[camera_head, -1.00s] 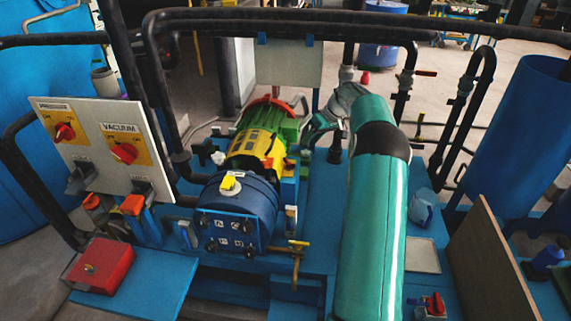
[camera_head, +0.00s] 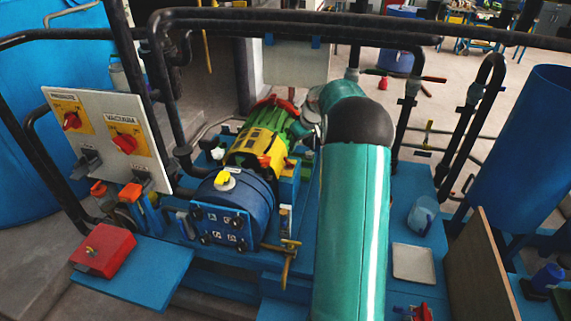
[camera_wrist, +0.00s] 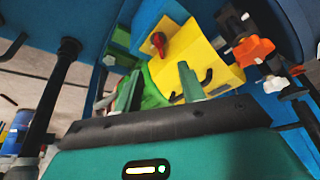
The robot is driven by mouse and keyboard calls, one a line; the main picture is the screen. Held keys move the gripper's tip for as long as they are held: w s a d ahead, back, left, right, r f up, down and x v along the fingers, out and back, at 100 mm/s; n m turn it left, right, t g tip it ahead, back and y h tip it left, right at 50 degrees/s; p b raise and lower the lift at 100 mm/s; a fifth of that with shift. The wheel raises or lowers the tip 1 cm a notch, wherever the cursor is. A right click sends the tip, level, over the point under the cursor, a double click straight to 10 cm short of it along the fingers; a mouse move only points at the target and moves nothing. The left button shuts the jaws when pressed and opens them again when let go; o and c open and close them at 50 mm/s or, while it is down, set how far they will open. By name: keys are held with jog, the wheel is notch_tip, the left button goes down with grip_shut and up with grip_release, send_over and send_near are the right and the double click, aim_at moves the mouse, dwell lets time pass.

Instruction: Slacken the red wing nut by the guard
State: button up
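The red wing nut (camera_wrist: 157,42) sits on the yellow guard (camera_wrist: 205,65) in the wrist view, in the upper middle beyond my fingertips. The guard (camera_head: 262,140) also shows in the head view, between the green motor (camera_head: 285,118) and the blue pump housing (camera_head: 235,200). I cannot make out the wing nut surely in the head view. My gripper (camera_wrist: 158,80) has its two green fingers apart, with nothing held between them. The fingers are short of the wing nut, apart from it as far as I can see. My teal arm hides most of the gripper in the head view.
An orange-handled fitting (camera_wrist: 254,50) is right of the guard in the wrist view. Black pipes (camera_head: 300,20) cross above the machine. A switch panel (camera_head: 105,138) and red box (camera_head: 103,250) stand left. A brown board (camera_head: 475,270) stands right.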

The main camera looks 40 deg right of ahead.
aim_at(291, 165)
jog(key=x, duration=1.3)
jog(key=shift+d+f, duration=0.15)
jog(key=shift+f, duration=0.15)
grip_shut()
